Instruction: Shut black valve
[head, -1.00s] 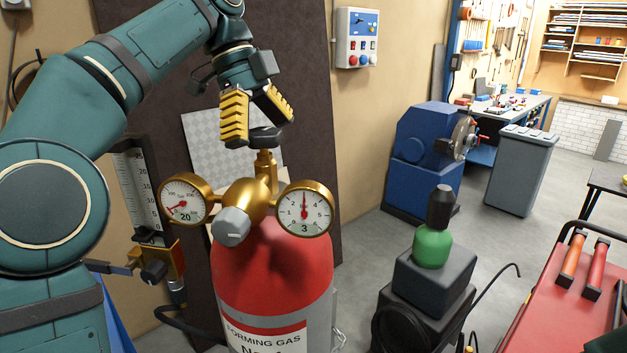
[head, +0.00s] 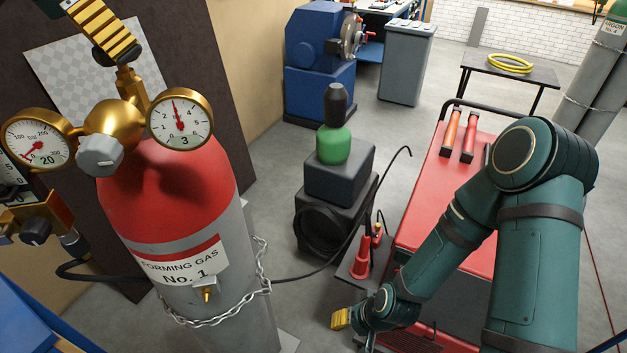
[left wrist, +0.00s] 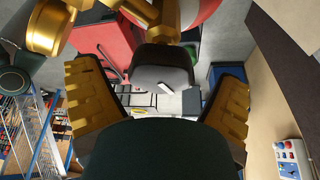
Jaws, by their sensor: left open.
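The black valve, a dark rounded knob (left wrist: 162,70), shows in the left wrist view between my two yellow fingers. It sits on a brass stem (head: 129,88) above the red-topped gas cylinder (head: 165,195). In the head view the knob is mostly hidden by my left gripper (head: 112,38), at the top left edge. That gripper is open, with one finger on each side of the knob; gaps show beside it in the wrist view. My right gripper (head: 341,318) is low at bottom centre, beside the red cart; its fingers are too small to tell.
A brass regulator with two gauges (head: 180,119) and a grey knob (head: 100,155) stands just below the valve. A flowmeter with its own black knob (head: 36,231) is at left. A chain (head: 215,318) rings the cylinder. A red cart (head: 440,215) stands right.

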